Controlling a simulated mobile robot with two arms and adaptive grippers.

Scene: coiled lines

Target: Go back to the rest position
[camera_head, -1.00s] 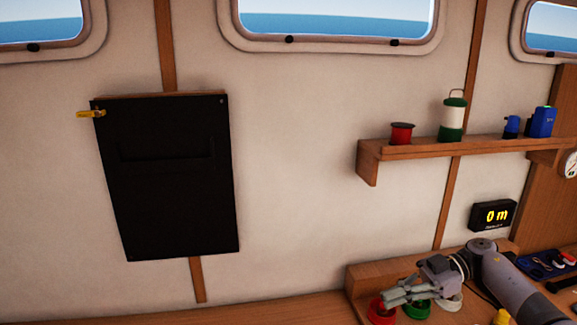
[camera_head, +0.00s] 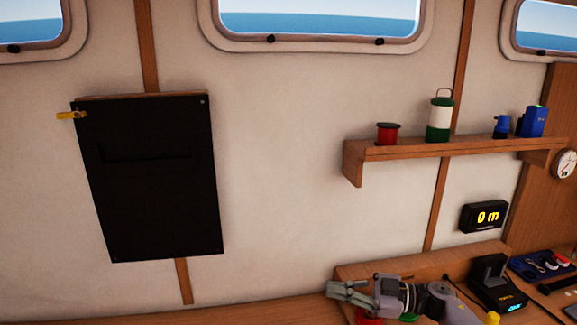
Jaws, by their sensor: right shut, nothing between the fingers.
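My right gripper (camera_head: 350,294) is at the bottom of the head view, its fingers pointing left, over the front part of a wooden counter box. It is shut and holds nothing. A red round thing (camera_head: 368,320) shows just below it, partly hidden by my gripper and arm. A small part of a green thing (camera_head: 408,317) shows beside it. My left gripper is not in view.
A black wall panel (camera_head: 160,200) with a yellow clip (camera_head: 71,115) hangs at left. A wooden shelf (camera_head: 440,149) bears a red spool (camera_head: 387,133), a lantern (camera_head: 440,117) and blue items. A display (camera_head: 484,217) reading 0 m and a black device (camera_head: 492,280) are at right.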

